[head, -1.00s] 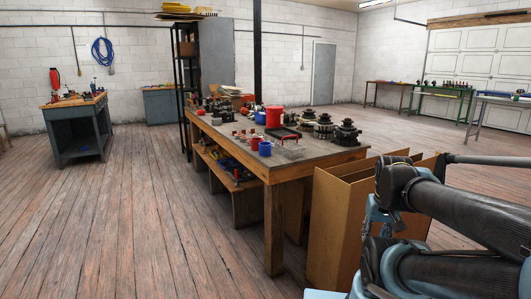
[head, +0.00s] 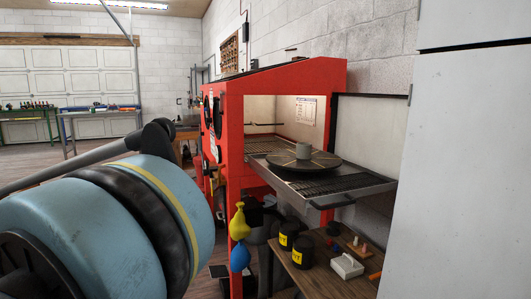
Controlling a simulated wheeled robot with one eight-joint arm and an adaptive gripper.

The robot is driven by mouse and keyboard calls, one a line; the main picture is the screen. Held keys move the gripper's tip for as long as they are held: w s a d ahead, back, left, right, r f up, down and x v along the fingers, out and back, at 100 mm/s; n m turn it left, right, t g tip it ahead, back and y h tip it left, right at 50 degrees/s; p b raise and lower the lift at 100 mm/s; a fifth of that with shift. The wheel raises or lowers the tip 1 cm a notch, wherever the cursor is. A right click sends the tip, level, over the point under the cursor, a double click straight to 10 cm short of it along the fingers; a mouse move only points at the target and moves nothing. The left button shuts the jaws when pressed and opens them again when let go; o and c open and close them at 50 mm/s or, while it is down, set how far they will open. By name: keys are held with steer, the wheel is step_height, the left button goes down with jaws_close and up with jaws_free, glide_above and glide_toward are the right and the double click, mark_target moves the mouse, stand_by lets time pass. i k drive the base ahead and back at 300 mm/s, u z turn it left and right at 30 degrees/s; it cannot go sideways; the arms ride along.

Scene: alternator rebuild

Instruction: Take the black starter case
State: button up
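I cannot make out a black starter case for certain in the head view. My gripper is not in view; only large blue and black links of my arm fill the lower left.
Below the tray, a small wooden table (head: 340,286) holds black tins with yellow labels (head: 302,252) and a white box (head: 346,266). A tall white cabinet (head: 460,170) stands at right.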

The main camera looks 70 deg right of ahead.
mark_target(304, 149)
steer(key=z, duration=2.95)
steer(key=k, duration=0.65)
steer(key=z, duration=0.25)
steer(key=i, duration=0.5)
